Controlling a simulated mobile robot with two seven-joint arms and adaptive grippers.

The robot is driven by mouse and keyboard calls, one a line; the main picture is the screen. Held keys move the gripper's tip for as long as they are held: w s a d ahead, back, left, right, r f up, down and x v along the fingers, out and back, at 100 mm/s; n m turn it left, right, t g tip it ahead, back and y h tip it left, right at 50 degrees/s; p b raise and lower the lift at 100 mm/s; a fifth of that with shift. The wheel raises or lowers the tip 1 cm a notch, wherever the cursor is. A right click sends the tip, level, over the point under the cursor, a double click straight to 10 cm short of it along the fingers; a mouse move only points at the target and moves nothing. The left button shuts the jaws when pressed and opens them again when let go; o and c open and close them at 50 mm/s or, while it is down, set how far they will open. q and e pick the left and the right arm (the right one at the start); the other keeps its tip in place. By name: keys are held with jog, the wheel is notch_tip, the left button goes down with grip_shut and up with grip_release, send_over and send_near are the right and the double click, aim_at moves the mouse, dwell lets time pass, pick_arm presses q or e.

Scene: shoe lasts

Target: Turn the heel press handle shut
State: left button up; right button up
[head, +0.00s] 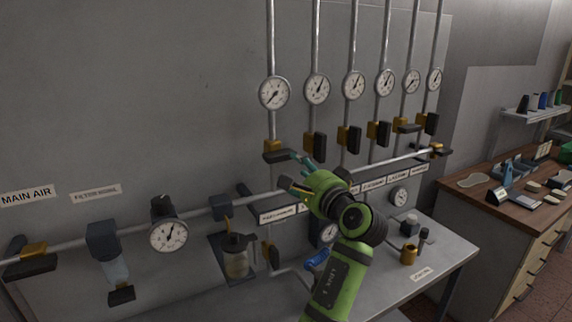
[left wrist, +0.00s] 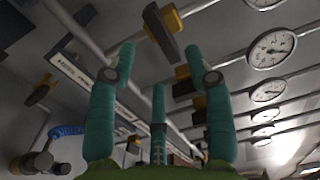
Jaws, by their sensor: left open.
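A row of yellow valves with black handles sits on the vertical pipes under the gauges. Their label strip (head: 277,215) is too small to read, so I cannot tell which handle is the heel press one. The leftmost handle (head: 283,156) lies crosswise to its pipe. The handle beside it (head: 315,145) hangs along its pipe, as do most others; one further right (head: 407,127) lies crosswise. My left gripper (head: 292,170) is open, just below the leftmost handle. In the left wrist view a black handle (left wrist: 159,32) shows beyond the spread teal fingers. My right gripper is out of view.
A horizontal pipe (head: 215,208) runs close behind the gripper. A regulator gauge (head: 168,236) and a lubricator (head: 237,257) are at left. A grey bench (head: 440,255) with small fittings stands below, and a wooden bench (head: 480,185) is at right.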

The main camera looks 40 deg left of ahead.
pick_arm(q)
jog(key=v, duration=0.4)
jog(key=shift+a, duration=0.1)
dwell(0.3)
